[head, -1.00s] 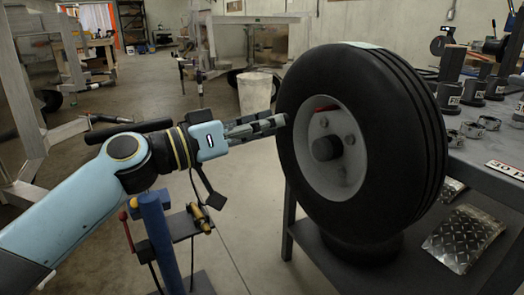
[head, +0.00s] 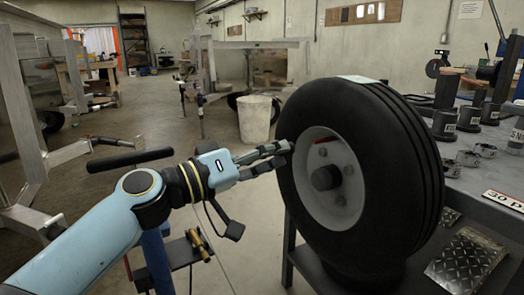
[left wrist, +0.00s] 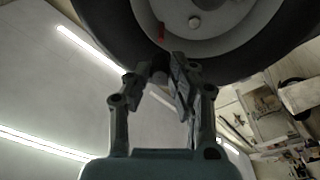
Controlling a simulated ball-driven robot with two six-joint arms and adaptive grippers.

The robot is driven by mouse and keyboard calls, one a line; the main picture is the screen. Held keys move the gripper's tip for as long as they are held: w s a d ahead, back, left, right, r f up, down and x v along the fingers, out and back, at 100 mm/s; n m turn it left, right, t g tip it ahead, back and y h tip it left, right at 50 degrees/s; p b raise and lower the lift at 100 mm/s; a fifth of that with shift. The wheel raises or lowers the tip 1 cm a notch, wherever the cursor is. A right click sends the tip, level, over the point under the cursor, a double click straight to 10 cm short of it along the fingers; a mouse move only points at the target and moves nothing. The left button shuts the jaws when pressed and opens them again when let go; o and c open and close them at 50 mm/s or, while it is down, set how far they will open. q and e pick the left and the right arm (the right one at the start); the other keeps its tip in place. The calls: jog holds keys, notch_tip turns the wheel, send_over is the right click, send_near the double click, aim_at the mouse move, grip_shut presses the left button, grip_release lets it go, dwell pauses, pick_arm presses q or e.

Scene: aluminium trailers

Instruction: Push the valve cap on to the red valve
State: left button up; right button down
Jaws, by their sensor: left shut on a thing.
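The red valve (head: 324,139) sticks out at the upper part of the pale rim of the upright black wheel (head: 412,165). It also shows in the left wrist view (left wrist: 161,32), just beyond the fingertips. My left gripper (head: 284,150) is at the left side of the tyre, its fingertips beside the rim and apart from the valve in the picture. In the left wrist view its fingers (left wrist: 160,76) are shut on a small dark thing, which I take for the valve cap (left wrist: 159,77); the fingers hide much of it. My right gripper is not in view.
A pale bin (head: 254,118) stands on the floor behind. A patterned plate (head: 466,262) lies at the lower right. Aluminium frames stand at the left.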

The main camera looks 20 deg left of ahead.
aim_at(292, 144)
pick_arm(q)
jog(key=shift+x, duration=1.45)
jog(key=shift+w+d+f, duration=0.15)
jog(key=shift+d, duration=0.1)
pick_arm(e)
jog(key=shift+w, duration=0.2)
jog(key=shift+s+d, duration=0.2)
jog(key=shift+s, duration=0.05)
pick_arm(q)
jog(key=shift+b, duration=0.3)
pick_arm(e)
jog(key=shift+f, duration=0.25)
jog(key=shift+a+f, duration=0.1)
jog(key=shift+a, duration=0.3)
pick_arm(q)
jog(key=shift+w+d, duration=0.2)
jog(key=shift+w, duration=0.05)
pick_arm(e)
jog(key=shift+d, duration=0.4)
pick_arm(q)
jog(key=shift+w+d, duration=0.2)
jog(key=shift+w, duration=0.05)
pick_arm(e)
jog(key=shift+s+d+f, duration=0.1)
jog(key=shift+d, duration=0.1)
